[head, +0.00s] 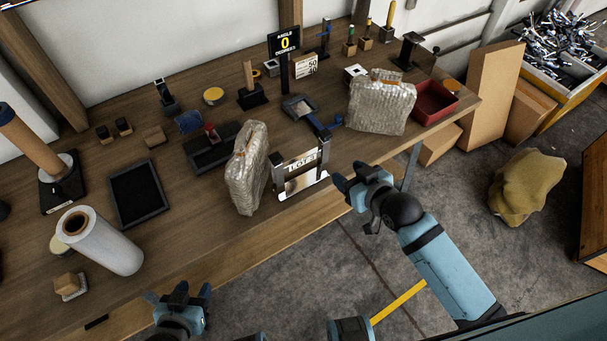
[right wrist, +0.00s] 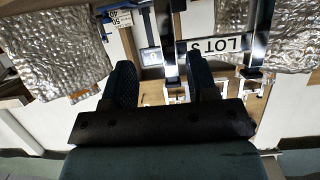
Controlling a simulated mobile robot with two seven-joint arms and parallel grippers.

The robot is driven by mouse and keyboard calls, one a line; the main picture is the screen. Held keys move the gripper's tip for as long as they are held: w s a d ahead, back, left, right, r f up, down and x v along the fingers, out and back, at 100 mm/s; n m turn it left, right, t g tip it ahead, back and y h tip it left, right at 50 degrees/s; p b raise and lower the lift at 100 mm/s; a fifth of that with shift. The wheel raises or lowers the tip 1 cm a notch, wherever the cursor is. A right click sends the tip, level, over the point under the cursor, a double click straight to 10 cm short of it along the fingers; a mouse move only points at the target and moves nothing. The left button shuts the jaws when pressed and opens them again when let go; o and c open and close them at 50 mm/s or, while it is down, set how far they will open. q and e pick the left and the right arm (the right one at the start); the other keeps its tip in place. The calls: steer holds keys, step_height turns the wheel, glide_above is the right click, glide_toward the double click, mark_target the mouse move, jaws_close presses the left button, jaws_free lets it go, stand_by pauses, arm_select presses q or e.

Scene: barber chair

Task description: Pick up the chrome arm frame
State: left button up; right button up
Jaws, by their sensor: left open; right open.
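The chrome arm frame (head: 325,174) stands near the table's front edge, with a white "LOT" label on it. In the right wrist view its bright bars (right wrist: 262,35) and label show just beyond my fingertips. My right gripper (head: 355,180) is open and empty, just right of the frame in the head view. In the right wrist view my right gripper (right wrist: 160,72) has its two dark fingers spread with nothing clearly between them. My left gripper (head: 180,295) is open and empty at the bottom left, in front of the table and far from the frame.
Silvery wrapped parcels stand left (head: 248,170) and right (head: 382,103) of the frame. A red bin (head: 436,98) is at the table's right end. The floor in front is open.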

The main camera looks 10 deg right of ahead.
mark_target(325, 161)
steer(key=x, duration=0.4)
steer(key=shift+w+a, duration=0.25)
steer(key=shift+a, duration=0.2)
steer(key=x, duration=0.5)
steer(key=shift+w+a+f, duration=0.15)
steer(key=shift+w+f, duration=0.05)
steer(key=shift+f, duration=0.15)
steer(key=shift+r, duration=0.1)
jaws_close()
